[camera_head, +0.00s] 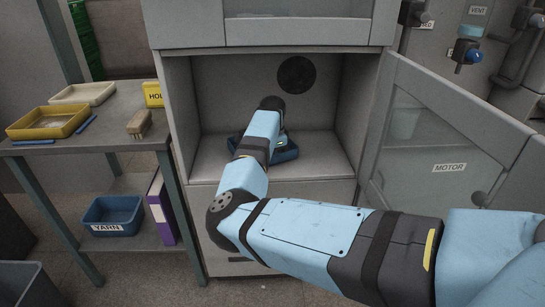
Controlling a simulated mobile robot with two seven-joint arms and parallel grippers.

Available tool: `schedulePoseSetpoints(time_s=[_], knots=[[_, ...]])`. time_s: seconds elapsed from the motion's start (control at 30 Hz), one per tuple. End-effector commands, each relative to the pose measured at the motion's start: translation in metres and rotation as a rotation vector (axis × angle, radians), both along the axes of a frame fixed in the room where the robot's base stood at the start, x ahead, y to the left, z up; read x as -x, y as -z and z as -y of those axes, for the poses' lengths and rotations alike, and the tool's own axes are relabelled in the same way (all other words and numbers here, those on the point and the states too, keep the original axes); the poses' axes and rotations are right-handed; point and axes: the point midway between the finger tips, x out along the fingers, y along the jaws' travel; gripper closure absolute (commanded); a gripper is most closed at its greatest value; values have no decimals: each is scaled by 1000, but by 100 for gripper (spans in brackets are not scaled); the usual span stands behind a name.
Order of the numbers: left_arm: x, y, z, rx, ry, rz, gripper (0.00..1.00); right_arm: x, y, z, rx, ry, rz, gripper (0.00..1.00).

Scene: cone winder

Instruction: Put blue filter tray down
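The blue filter tray (287,154) is inside the open compartment (320,145) of the grey cabinet, at or just above its floor. I cannot tell whether it touches the floor. My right arm reaches in from the lower right and covers the tray's middle and part of its left side. My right gripper (282,140) is at the tray, mostly hidden behind my own wrist and forearm. Its fingers cannot be made out, so its grip on the tray is unclear. My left gripper is not in view.
The cabinet door (450,140), labelled MOTOR, stands open on the right. On the left, a table (105,125) holds a yellow tray (48,122), a cream tray (83,94) and a brush (139,124). A blue YARN bin (113,212) and purple binder (161,211) are below.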

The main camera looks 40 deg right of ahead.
Motion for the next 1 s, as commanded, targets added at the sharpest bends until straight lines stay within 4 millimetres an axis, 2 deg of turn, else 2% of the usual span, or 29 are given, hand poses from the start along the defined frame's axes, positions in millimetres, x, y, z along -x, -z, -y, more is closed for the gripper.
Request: schedulePoseSetpoints(time_s=[0.07,0.2,0.47,0.57,0.67,1.0], knots=[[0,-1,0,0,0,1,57,0,2,0,0,0,0,100],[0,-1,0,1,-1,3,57,0,3,0,0,0,0,70],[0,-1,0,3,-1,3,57,0,2,0,0,0,0,70],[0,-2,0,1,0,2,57,0,-4,0,0,0,1,70],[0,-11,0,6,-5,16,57,0,-19,0,1,0,2,70],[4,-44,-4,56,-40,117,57,0,-91,0,0,-1,2,70]])
